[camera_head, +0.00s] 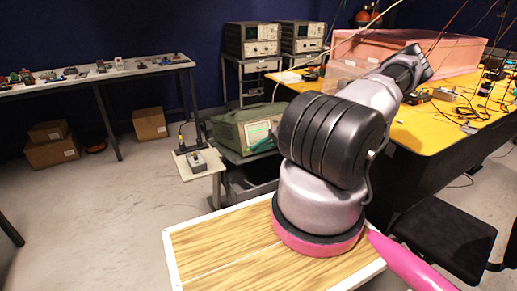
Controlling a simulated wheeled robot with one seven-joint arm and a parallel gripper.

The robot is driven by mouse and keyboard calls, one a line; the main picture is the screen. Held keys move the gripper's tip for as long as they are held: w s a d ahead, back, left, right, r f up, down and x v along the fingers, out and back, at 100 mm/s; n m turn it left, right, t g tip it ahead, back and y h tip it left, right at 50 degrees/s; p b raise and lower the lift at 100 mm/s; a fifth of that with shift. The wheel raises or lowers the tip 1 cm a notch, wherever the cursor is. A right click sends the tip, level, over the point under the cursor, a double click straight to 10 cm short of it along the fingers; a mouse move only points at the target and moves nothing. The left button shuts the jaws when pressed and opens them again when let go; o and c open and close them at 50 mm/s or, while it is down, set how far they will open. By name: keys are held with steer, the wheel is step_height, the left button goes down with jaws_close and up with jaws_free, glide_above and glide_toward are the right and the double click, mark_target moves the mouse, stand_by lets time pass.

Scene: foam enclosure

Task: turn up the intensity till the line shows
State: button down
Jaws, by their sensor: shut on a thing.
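A green instrument case (240,126) stands on a dark cart left of my arm. Its pale front panel (260,131) faces towards me and right. The panel is small and partly hidden by my arm, so I cannot make out its knobs or any line. A dark teal shape (264,145) shows at the panel's lower right, beside my arm's black shoulder, and I cannot tell what it is. My arm rises from its base and stretches up and right. My gripper is hidden and I cannot make out its fingers.
A yellow bench (437,122) with cables and small devices lies right, with a pink foam enclosure (445,56) behind. A black chair (445,235) stands front right. A small side shelf (197,164) juts out left of the cart.

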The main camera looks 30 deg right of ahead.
steer(key=c, duration=1.1)
jaws_free()
steer(key=shift+c, duration=0.2)
steer(key=v, duration=1)
steer(key=shift+s+d+r, duration=0.15)
steer(key=shift+d+r, duration=0.1)
steer(key=shift+d, duration=0.05)
